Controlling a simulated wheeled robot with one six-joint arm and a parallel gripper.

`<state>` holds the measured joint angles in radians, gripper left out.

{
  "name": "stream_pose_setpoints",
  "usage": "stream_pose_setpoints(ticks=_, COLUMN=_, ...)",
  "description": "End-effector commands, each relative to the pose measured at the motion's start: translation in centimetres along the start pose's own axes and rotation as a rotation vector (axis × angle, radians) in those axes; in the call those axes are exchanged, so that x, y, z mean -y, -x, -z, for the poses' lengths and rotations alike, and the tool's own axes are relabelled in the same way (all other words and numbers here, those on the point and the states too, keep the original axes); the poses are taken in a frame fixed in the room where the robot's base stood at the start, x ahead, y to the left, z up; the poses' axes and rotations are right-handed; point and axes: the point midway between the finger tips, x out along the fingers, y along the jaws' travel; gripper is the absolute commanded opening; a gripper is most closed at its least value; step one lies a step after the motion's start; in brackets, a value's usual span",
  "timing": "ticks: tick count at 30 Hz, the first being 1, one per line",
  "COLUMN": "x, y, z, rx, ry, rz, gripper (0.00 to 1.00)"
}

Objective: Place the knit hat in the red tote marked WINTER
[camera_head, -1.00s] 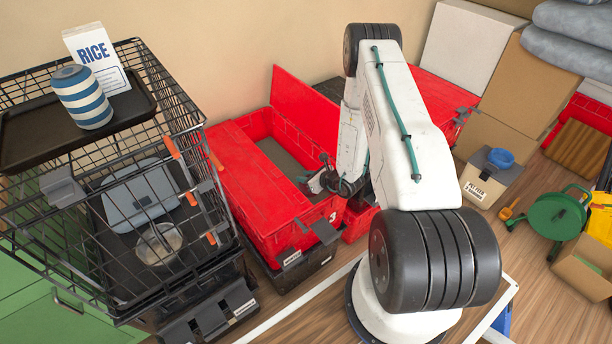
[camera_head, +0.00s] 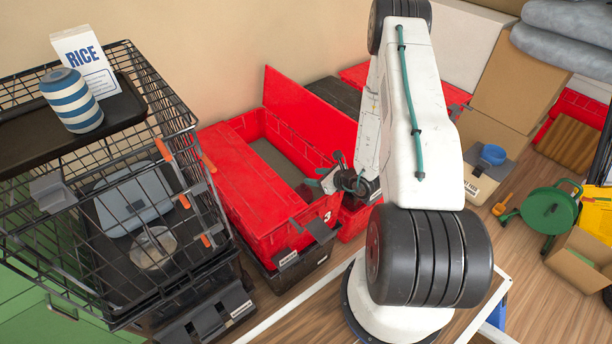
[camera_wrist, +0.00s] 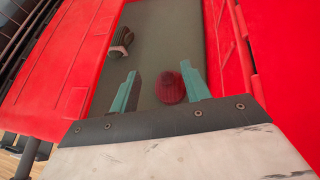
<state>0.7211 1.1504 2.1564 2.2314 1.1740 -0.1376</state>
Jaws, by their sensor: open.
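A dark red, ribbed, rounded thing that looks like the knit hat (camera_wrist: 170,87) shows in the wrist view inside an open red tote, between and beyond my fingertips. My gripper (camera_wrist: 160,85) has its two teal fingers spread apart, with no clear contact on it. In the head view my gripper (camera_head: 322,172) is over the right side of the red tote (camera_head: 262,205), whose front corner bears a "3". I cannot read WINTER on any tote. A grey and dark striped item (camera_wrist: 121,40) also lies inside the tote.
A wire crate (camera_head: 110,200) with a black tray, a rice box (camera_head: 85,62) and a striped jar (camera_head: 72,100) stands left. A raised red lid flap (camera_head: 305,108) stands behind the tote.

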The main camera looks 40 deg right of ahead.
Motion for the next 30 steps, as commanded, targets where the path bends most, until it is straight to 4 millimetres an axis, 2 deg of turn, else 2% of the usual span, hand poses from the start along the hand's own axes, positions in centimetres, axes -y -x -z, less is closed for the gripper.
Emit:
stream_pose_setpoints(ticks=3, x=0.1, y=1.9, z=0.0, rx=0.0, ry=-0.003, rz=0.003, gripper=0.47)
stream_pose_setpoints(ticks=7, x=0.1, y=2.9, z=-0.1, rx=0.001, ry=0.002, rz=0.0, gripper=0.47)
stream_pose_setpoints(ticks=10, x=-0.3, y=3.1, z=-1.8, rx=0.019, ry=0.037, rz=-0.03, gripper=0.47)
stream_pose_setpoints(ticks=11, x=-0.6, y=3.1, z=-2.9, rx=0.03, ry=0.059, rz=-0.049, gripper=0.47)
stream_pose_setpoints(ticks=14, x=-2.3, y=3.2, z=-7.9, rx=0.082, ry=0.171, rz=-0.148, gripper=0.47)
stream_pose_setpoints(ticks=18, x=-6.9, y=4.7, z=-16.5, rx=0.167, ry=0.399, rz=-0.347, gripper=0.47)
stream_pose_setpoints(ticks=21, x=-10.9, y=6.6, z=-21.6, rx=0.215, ry=0.569, rz=-0.495, gripper=0.47)
stream_pose_setpoints(ticks=25, x=-16.3, y=10.1, z=-26.6, rx=0.259, ry=0.798, rz=-0.681, gripper=0.47)
stream_pose_setpoints(ticks=30, x=-22.6, y=15.8, z=-30.5, rx=0.282, ry=1.108, rz=-0.907, gripper=0.47)
